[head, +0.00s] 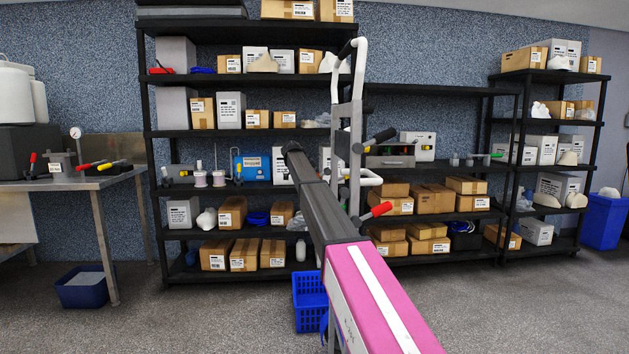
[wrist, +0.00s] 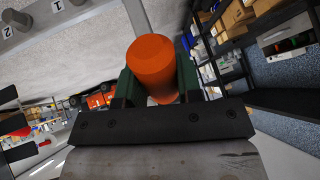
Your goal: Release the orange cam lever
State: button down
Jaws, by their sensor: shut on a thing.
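The orange cam lever (wrist: 152,62) shows in the wrist view as a thick rounded orange grip, seen close up. My gripper (wrist: 158,82) is shut on it, with a dark green finger on each side of the grip. The lever's pivot and whatever it clamps are hidden in the wrist view. In the head view my arm reaches forward from the bottom right, and I cannot make out the fingers or the orange lever there.
A grey part with number labels (wrist: 38,14) is at the wrist view's upper left. In the head view a hand truck (head: 356,118) stands before a loaded black shelf (head: 230,134). A blue basket (head: 309,300) is on the floor; a metal bench (head: 100,180) stands left.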

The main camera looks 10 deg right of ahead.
jog(key=c, duration=0.8)
grip_release()
jog(key=shift+a+r, duration=0.1)
jog(key=shift+r, duration=0.05)
jog(key=v, duration=1)
jog(key=shift+s+a+r, duration=0.15)
jog(key=shift+a, duration=0.05)
